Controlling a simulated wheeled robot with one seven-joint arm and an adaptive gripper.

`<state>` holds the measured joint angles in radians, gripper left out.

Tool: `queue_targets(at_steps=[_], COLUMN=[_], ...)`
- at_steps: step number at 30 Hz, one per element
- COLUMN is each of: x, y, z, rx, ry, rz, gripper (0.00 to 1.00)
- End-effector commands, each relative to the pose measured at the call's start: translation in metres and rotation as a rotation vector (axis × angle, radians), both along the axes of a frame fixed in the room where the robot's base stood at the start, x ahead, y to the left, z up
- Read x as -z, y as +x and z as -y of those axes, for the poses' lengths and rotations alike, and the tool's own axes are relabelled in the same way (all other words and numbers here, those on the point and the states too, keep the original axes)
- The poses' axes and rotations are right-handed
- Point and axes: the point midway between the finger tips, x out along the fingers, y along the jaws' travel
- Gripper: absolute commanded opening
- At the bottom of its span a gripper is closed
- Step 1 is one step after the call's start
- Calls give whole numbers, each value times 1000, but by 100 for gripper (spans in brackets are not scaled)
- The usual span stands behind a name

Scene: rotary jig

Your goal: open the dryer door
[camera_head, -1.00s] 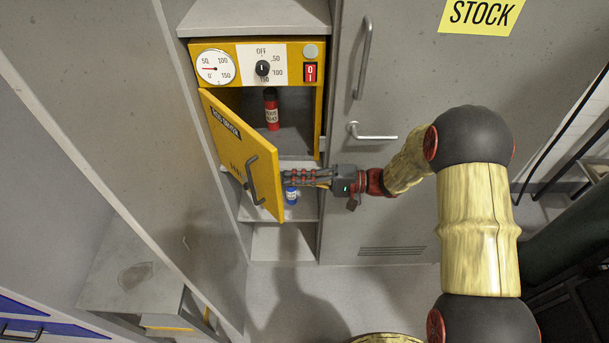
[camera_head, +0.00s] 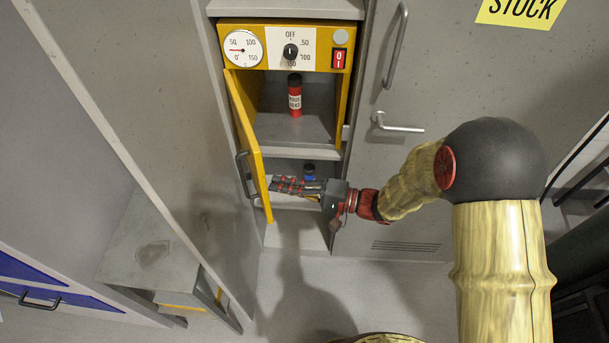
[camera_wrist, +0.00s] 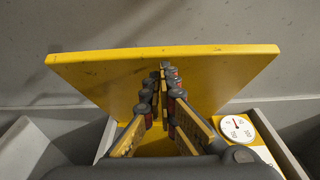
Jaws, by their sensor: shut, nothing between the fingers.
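The yellow dryer door (camera_head: 247,140) is hinged at the left of the dryer and stands swung wide open, seen nearly edge-on in the head view. Its dark handle (camera_head: 245,174) is on the outer face, to the left. My gripper (camera_head: 272,185) is shut and empty, with its fingertips at the inner face of the door near its lower free end. In the wrist view the door (camera_wrist: 215,62) spans the picture ahead of the closed fingertips (camera_wrist: 165,68); I cannot tell whether they touch it. The dryer chamber shows a red bottle (camera_head: 295,97) inside.
The dryer panel has a dial gauge (camera_head: 243,49), a knob (camera_head: 290,52) and a red switch (camera_head: 340,37). A blue bottle (camera_head: 309,172) stands on the shelf below. A grey cabinet wall (camera_head: 150,130) is left of the door. A cabinet door with handles (camera_head: 397,122) is at right.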

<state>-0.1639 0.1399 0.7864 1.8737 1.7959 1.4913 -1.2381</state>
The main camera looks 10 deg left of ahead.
Motion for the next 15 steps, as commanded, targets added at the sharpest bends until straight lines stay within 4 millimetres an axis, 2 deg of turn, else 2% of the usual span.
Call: queue_targets(at_steps=[1, 6, 10, 15], x=[1, 1, 1, 0], y=[-9, -27, -32, -33], z=[-12, -39, -50, -52], rx=[-6, -5, -3, 0], ry=[1, 0, 0, 0], rz=[1, 1, 0, 0], gripper=[0, 0, 0, 0])
